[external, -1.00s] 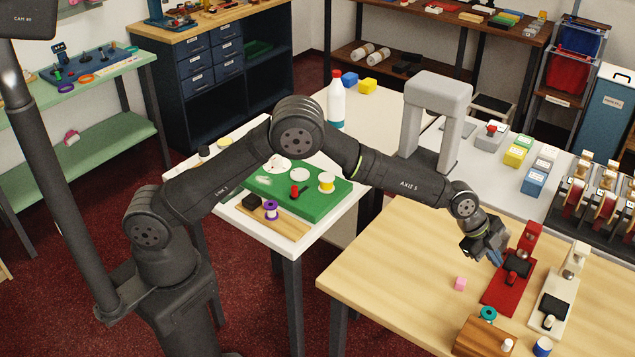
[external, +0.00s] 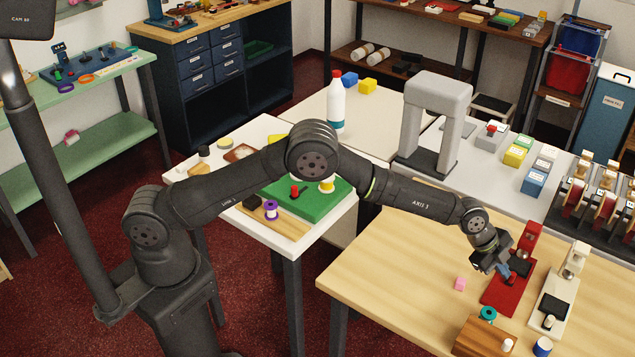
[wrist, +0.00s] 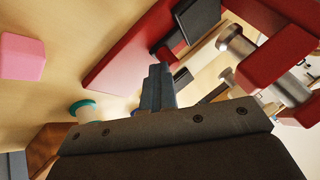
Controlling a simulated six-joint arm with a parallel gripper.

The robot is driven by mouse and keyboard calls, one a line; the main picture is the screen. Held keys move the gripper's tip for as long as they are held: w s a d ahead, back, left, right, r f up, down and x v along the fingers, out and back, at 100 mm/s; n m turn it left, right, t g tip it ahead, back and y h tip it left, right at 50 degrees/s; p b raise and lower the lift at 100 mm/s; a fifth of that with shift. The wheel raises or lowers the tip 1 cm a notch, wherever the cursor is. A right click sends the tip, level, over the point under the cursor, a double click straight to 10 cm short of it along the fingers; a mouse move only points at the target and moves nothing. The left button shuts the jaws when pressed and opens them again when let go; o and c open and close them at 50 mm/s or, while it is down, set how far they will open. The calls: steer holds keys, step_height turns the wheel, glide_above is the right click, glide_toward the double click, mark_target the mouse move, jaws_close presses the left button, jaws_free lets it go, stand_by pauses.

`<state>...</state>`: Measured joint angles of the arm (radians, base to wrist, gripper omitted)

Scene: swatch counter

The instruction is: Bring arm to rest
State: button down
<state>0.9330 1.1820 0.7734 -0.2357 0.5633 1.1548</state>
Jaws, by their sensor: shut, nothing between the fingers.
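My gripper (external: 505,271) is over the red bench device (external: 508,292) on the wooden table, its fingertips close to the device's dark pad. In the wrist view my gripper (wrist: 160,74) has its blue-grey fingers together, with nothing held. The red device (wrist: 130,52) fills the upper middle there, with its dark pad (wrist: 197,18) just beyond the fingers. Whether the fingertips touch the device cannot be told.
A pink block (external: 460,283) lies left of the red device. A white device (external: 553,298) stands to its right. A wooden block (external: 480,338) with a teal ring (external: 488,314) is in front. The table's left part (external: 390,270) is clear.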

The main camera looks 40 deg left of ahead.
steer(key=s, duration=0.9)
steer(key=shift+s+f, duration=0.15)
steer(key=v, duration=1)
steer(key=shift+w+d+r, duration=0.15)
steer(key=shift+w+r, duration=0.1)
steer(key=shift+w, duration=0.1)
steer(key=x, duration=1)
steer(key=shift+f, duration=0.3)
